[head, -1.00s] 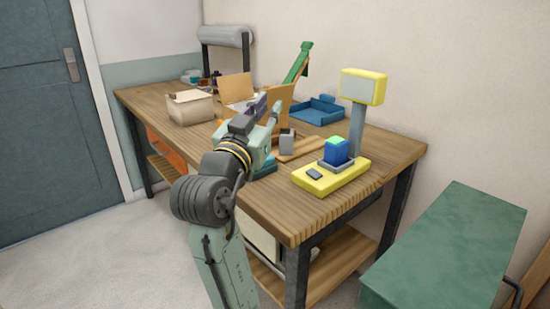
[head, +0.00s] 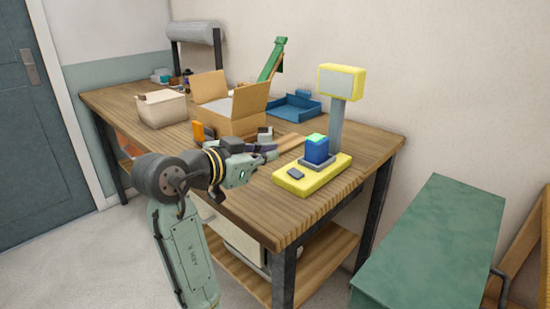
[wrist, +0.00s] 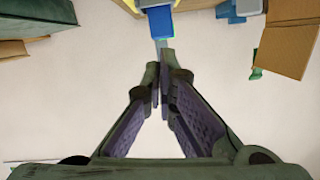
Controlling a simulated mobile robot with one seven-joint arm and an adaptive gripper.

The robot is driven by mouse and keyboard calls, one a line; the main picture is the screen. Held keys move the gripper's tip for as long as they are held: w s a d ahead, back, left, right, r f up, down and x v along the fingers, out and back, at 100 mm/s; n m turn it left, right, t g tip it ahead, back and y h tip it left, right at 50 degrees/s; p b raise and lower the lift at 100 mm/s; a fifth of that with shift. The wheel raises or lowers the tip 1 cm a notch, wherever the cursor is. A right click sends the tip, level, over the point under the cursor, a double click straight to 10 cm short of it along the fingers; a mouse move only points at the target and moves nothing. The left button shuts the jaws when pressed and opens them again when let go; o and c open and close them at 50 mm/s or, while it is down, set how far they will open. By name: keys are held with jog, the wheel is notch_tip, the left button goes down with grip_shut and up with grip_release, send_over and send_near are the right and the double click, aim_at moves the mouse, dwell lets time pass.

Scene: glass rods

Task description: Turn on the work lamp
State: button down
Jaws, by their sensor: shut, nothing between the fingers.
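The work lamp appears to be the yellow stand on the bench's near right corner. It has a flat yellow base (head: 318,182), a grey post (head: 336,125) and a yellow-rimmed head (head: 342,81) with a pale panel that shows no clear glow. A blue block with a green top (head: 317,149) sits on the base's grey plate, and a small dark pad (head: 296,173) lies at the base's front left. My gripper (head: 272,151) is shut and empty, left of the base and apart from it. Its fingertips (wrist: 160,75) point towards a blue block (wrist: 160,22) in the wrist view.
An open cardboard box (head: 232,118), a beige bin (head: 162,109), a blue tray (head: 294,107) and a small grey block (head: 265,134) stand on the wooden bench (head: 250,208). A green chest (head: 430,240) is at right. The bench's front right corner is clear.

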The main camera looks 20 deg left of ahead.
jog(key=p, duration=0.2)
send_over(296, 174)
jog(key=s, duration=0.1)
jog(key=shift+s+a+f, duration=0.1)
jog(key=shift+a+f, duration=0.05)
jog(key=shift+f, duration=0.35)
jog(key=shift+s+a+f, duration=0.1)
jog(key=shift+a+f, duration=0.05)
jog(key=shift+f, duration=0.35)
jog(key=f, duration=0.2)
jog(key=shift+a+f, duration=0.3)
jog(key=shift+f, duration=0.05)
jog(key=shift+f+p, duration=0.3)
jog(key=shift+f, duration=0.4)
